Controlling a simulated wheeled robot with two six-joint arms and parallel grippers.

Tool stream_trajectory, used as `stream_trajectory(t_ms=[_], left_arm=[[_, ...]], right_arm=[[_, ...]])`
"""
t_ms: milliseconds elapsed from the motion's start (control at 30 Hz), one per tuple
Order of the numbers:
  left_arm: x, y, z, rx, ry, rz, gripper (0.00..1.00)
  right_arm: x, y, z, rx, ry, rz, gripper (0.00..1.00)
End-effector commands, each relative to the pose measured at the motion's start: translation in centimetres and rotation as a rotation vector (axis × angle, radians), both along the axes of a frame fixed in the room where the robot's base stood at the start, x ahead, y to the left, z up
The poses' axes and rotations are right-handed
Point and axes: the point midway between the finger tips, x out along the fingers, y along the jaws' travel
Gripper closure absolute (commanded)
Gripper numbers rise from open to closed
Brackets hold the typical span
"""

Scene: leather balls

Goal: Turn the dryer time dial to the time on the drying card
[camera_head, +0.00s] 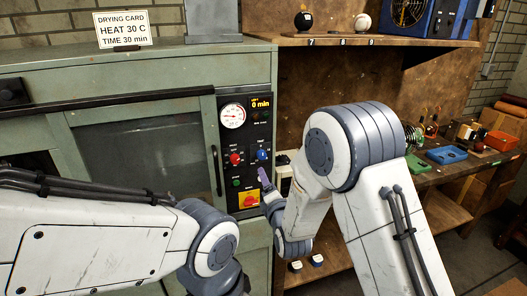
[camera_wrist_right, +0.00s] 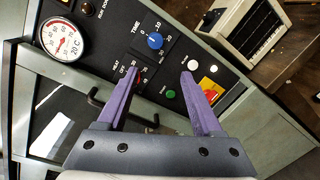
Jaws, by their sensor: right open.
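The drying card (camera_head: 123,29) stands on top of the dryer and reads HEAT 30 C, TIME 30 min. The blue time dial (camera_head: 262,154) is on the dryer's black control panel, right of the red heat knob (camera_head: 235,158). The display (camera_head: 261,104) reads 0 min. In the right wrist view the time dial (camera_wrist_right: 155,41) lies beyond the fingertips, apart from them; its exact setting is too small to read. My right gripper (camera_wrist_right: 158,73) is open and empty, with the panel in front of it. My left arm's end runs out of the bottom; its gripper is not seen.
A round gauge (camera_head: 232,116) and a red-on-yellow switch (camera_head: 248,200) share the panel. The dryer door handle (camera_head: 216,170) stands out left of it. A white box (camera_wrist_right: 245,30) is close beside the panel. Shelves with balls and a workbench are to the right.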

Motion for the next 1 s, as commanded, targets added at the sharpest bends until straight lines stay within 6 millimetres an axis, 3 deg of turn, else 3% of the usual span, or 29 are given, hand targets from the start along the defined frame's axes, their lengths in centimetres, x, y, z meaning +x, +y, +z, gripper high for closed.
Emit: stream_trajectory(t_ms=[267,700,1000], left_arm=[[0.0,0.0,1.4,0.0,0.0,0.0,1.0],[0.0,0.0,4.6,0.0,0.0,-0.001,1.0],[0.0,0.0,5.1,0.0,0.0,-0.003,1.0]], right_arm=[[1.9,-0.6,1.0,-0.087,-0.091,-0.019,0.32],[9.0,0.9,1.1,-0.084,-0.088,-0.018,0.32],[10.7,1.3,0.8,-0.083,-0.087,-0.018,0.32]])
